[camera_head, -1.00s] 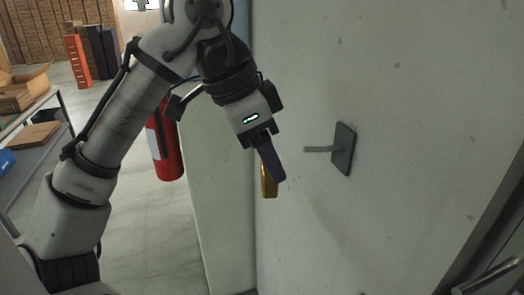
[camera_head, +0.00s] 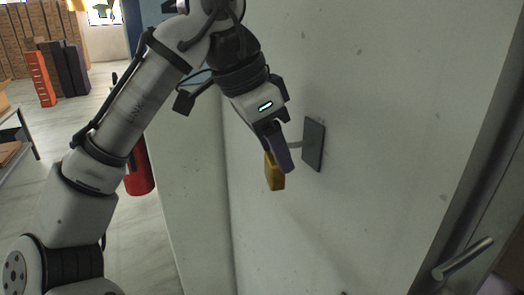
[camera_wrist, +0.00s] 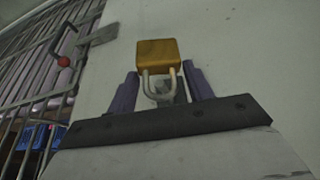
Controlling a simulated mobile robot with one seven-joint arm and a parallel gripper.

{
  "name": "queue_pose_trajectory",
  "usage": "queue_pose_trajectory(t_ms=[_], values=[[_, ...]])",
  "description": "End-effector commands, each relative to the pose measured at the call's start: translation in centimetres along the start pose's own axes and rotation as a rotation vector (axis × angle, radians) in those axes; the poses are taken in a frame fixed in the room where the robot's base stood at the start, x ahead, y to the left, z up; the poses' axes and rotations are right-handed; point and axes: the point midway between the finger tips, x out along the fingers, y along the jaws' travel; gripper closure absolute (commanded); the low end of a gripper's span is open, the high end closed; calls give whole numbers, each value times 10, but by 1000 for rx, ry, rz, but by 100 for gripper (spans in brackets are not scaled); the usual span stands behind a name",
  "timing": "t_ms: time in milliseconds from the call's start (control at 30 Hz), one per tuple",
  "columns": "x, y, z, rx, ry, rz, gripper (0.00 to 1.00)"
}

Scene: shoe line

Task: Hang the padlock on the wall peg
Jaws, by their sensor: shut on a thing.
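The padlock has a yellow-gold body (camera_head: 275,172) and a pale shackle. My gripper (camera_head: 279,148) is shut on it, with dark purple fingers, in front of the wall. In the wrist view the padlock body (camera_wrist: 157,54) lies beyond the fingertips, and its U-shaped shackle points back between the fingers of my gripper (camera_wrist: 160,88). The wall peg (camera_head: 296,145) sticks out leftward from a dark grey square plate (camera_head: 314,145). The peg's free end is hidden behind my fingers, so I cannot tell whether it passes through the shackle.
The pale wall (camera_head: 390,120) is bare around the plate. A metal door handle (camera_head: 465,258) is at lower right. A red extinguisher (camera_head: 139,178) stands behind my arm. The wrist view shows a metal rack (camera_wrist: 40,105) and a rod with a red ball (camera_wrist: 63,62) at left.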

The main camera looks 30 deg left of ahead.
Motion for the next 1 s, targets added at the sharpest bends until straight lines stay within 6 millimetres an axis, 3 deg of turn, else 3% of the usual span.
queue_pose_trajectory(t_ms=[500,1000], values=[[14,-2,-28,2,1,1,77],[25,-3,-33,1,0,-1,78]])
